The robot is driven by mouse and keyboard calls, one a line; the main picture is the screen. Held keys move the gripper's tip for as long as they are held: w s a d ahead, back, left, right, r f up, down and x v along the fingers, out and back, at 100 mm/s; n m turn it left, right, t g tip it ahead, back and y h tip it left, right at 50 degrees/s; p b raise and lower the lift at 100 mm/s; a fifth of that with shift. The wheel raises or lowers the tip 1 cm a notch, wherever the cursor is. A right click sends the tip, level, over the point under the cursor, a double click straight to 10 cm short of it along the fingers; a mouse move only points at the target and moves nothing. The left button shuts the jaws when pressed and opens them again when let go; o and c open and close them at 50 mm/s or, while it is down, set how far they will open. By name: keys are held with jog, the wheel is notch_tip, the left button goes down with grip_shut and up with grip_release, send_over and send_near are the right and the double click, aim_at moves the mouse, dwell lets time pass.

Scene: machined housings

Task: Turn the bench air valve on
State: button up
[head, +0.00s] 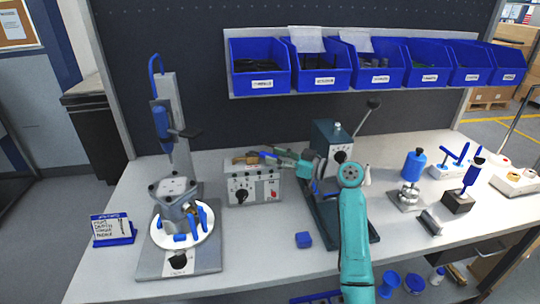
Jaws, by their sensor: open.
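A small brass-coloured fitting (245,159), which looks like the bench air valve, sits at the top rear of a grey control box. A short blue piece (269,155), perhaps its lever, shows just right of it. My gripper (282,157) reaches in from the right, above the right part of the box, with its fingers pointing left toward the blue piece. The gripper is open. It partly overlaps the blue piece, and I cannot tell whether they touch. The lever's exact angle is too small to read.
The grey control box (255,189) has black and red knobs. A press (164,120) with a housing on a white round plate stands left. Blue bins (261,70) hang above. Clear bench lies in front of the box.

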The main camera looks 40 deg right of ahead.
jog(key=v, duration=0.9)
jog(key=shift+w+a+f, duration=0.1)
jog(key=shift+f, duration=0.05)
jog(key=c, duration=0.6)
jog(key=w+a+f+h, duration=0.1)
jog(key=a+f, duration=0.1)
jog(key=w+a+f+n+h, duration=0.1)
jog(key=w+a+h, duration=0.1)
jog(key=shift+f+g, duration=0.35)
jog(key=shift+g, duration=0.05)
grip_shut()
jog(key=s+a+r+n+h, duration=0.3)
jog(key=s+a+n+h, duration=0.2)
jog(key=a+n+h, duration=0.45)
jog(key=m+h, duration=0.1)
jog(key=m, duration=0.1)
send_near(264, 157)
jog(key=w+a, duration=0.1)
jog(key=w, duration=0.3)
jog(key=shift+w+d+n, duration=0.15)
jog(key=shift+w+d, duration=0.2)
jog(key=shift+d, duration=0.55)
jog(key=shift+w+d+n, duration=0.1)
jog(key=shift+w+d, duration=0.25)
jog(key=shift+d, duration=0.55)
